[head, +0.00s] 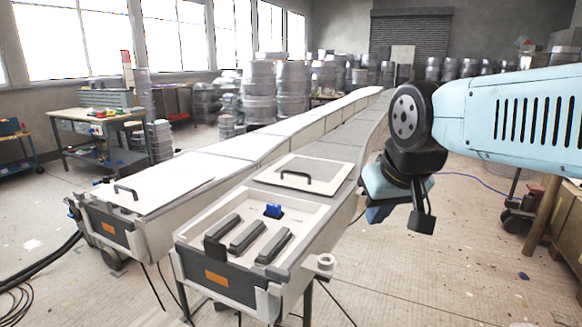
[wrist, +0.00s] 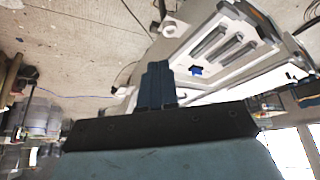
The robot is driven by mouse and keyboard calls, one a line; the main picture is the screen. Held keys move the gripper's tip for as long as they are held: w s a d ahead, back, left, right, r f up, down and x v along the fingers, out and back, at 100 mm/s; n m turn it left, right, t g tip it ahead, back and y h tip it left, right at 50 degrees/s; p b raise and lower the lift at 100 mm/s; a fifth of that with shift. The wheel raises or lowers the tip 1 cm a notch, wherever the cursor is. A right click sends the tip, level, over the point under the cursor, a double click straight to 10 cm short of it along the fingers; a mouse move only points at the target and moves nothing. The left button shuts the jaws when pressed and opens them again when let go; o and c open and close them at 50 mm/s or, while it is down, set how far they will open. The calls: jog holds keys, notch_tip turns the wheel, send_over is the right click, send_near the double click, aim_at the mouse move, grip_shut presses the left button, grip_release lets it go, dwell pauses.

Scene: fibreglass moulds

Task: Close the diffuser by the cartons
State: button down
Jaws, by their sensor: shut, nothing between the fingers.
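Two long pale moulded units run side by side in the head view. The nearer one (head: 187,245) has an open recess at its front end, holding three dark grey bars (head: 247,235) and a small blue piece (head: 273,211). A white panel with a black handle (head: 304,174) lies flat just behind the recess. The left unit (head: 150,235) has a similar handled panel (head: 165,183) over its front end. I cannot tell which is the diffuser, and no cartons are clearly seen. My gripper (head: 378,213) is shut and empty, right of the nearer unit; its fingers (wrist: 157,84) also show in the wrist view.
A workbench (head: 98,120) and stacked grey drums (head: 260,90) stand at the back left. A small round knob (head: 325,262) sticks out at the nearer unit's front right corner. Dark cables (head: 40,265) lie at the left. The floor right of the units is mostly clear.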

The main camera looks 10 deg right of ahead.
jog(key=w+d+r+m, duration=0.1)
jog(key=w+r, duration=0.2)
jog(key=w, duration=0.3)
jog(key=w+r+m, duration=0.1)
jog(key=w+r, duration=0.3)
jog(key=w, duration=0.3)
jog(key=m+g+h, duration=0.2)
jog(key=m, duration=0.3)
send_over(296, 180)
notch_tip(296, 180, down, 13)
jog(key=x, duration=0.9)
jog(key=shift+w+d+f, duration=0.1)
jog(key=shift+d, duration=0.3)
jog(key=shift+s+a, duration=0.7)
jog(key=shift+s, duration=0.2)
jog(key=shift+s+a+f, duration=0.25)
jog(key=shift+s+a, duration=0.25)
jog(key=shift+s, duration=0.25)
